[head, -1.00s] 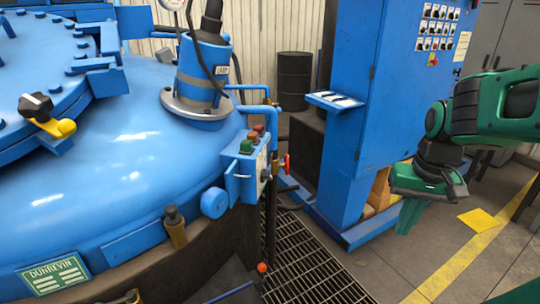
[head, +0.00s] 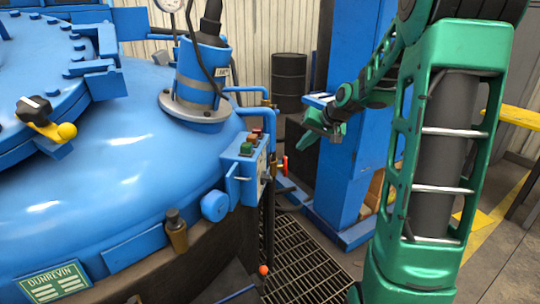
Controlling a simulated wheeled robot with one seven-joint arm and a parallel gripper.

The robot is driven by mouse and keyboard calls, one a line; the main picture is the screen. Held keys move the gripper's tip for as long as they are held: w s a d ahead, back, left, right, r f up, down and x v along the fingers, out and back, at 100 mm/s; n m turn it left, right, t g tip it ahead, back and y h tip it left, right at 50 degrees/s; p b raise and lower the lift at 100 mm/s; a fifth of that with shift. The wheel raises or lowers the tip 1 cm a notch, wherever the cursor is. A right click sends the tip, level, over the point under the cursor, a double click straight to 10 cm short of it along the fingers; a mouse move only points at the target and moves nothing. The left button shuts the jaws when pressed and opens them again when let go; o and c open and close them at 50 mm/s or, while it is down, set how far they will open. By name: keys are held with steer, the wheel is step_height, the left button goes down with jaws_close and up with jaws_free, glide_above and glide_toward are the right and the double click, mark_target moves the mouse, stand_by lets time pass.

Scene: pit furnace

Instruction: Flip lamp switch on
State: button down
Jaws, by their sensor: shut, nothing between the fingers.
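No lamp switch can be made out for certain in the head view. A small blue control box (head: 243,178) is mounted on the side of the furnace vessel, with green and red buttons on top and small fittings on its right face. My gripper (head: 318,130) is shut and empty. It is in the air to the upper right of the control box in the picture, apart from it, in front of the blue cabinet.
The blue furnace vessel (head: 120,165) fills the left. A cylindrical blue fitting (head: 205,75) with a hose stands on it. A black drum (head: 289,77) stands behind. The floor grating (head: 300,270) lies below the control box. A blue shelf (head: 318,100) is close to my gripper.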

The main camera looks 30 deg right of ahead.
steer(key=shift+w+a, duration=0.15)
steer(key=shift+a, duration=0.05)
steer(key=shift+w, duration=0.1)
steer(key=w+a+f, duration=0.4)
steer(key=w+f, duration=0.3)
steer(key=w, duration=0.1)
steer(key=shift+w, duration=0.35)
stand_by(0.5)
